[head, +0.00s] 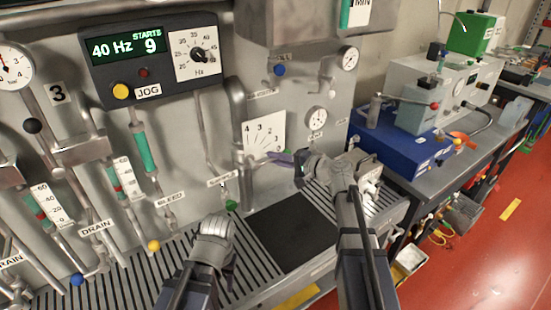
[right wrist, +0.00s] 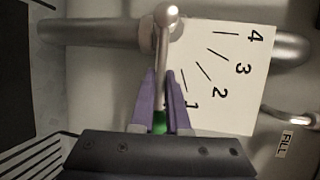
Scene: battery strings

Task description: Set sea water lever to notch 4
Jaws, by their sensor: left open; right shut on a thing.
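The lever (right wrist: 163,60) is a metal rod with a green grip (right wrist: 159,122), running down from a round pivot in the right wrist view. My right gripper (right wrist: 162,105) is shut on its green end with purple fingers. A white scale plate (head: 262,131) beside the lever has marks 1 to 4; it also shows in the right wrist view (right wrist: 232,112). The rod lies close beside the mark for 1, on the side away from 2. In the head view my right gripper (head: 280,158) hides most of the lever. My left gripper (head: 214,222) is open and empty, above the grating.
A control box (head: 150,60) with a dial hangs on the panel. A green knob (head: 231,205) and a yellow knob (head: 153,245) sit low on the panel. A black mat (head: 295,235) lies on the grating. A blue case (head: 400,145) stands on the bench at right.

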